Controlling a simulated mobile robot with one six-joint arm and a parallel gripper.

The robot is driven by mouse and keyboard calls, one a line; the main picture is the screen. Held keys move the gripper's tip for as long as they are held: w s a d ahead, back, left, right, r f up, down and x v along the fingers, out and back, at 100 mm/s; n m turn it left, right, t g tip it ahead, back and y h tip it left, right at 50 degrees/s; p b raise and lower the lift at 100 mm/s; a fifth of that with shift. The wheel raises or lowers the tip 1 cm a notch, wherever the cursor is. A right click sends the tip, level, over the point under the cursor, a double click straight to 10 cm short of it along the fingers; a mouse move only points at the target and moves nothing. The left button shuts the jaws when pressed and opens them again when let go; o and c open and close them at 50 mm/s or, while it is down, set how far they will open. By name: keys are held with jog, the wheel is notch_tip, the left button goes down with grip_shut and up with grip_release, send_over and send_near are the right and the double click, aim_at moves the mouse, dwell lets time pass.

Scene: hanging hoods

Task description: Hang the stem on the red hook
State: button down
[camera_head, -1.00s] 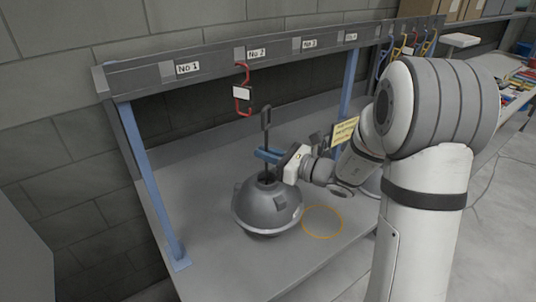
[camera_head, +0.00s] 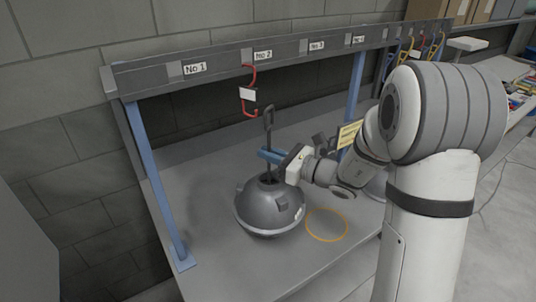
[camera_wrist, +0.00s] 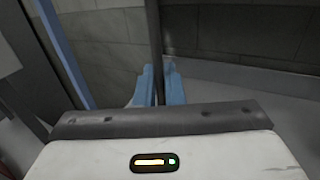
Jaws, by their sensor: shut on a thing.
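The red hook (camera_head: 254,78) hangs from the rail at the No 2 label and carries a white tag. The grey hood (camera_head: 268,208) is a round dome with a dark stem (camera_head: 269,132) rising from its top and a loop at the stem's upper end. My gripper (camera_head: 268,156) has blue fingers shut on the stem, between the loop and the dome. In the wrist view the stem (camera_wrist: 154,45) runs down between the blue fingers (camera_wrist: 161,85). The loop is below the red hook and a little to its right in the picture, apart from it.
A grey rail (camera_head: 215,65) on blue posts (camera_head: 155,185) spans the bench. An orange ring (camera_head: 327,225) marks the bench right of the hood. A yellow note (camera_head: 348,134) and more hooks (camera_head: 415,42) are to the right. The bench's left part is clear.

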jog(key=shift+w+a, duration=0.1)
jog(key=shift+a, duration=0.1)
jog(key=shift+x, duration=0.95)
jog(key=shift+w, duration=0.1)
jog(key=shift+b+x, duration=0.7)
jog(key=shift+x, duration=0.75)
jog(key=shift+r, duration=0.1)
jog(key=shift+f+b, duration=1.35)
jog(key=shift+b, duration=0.05)
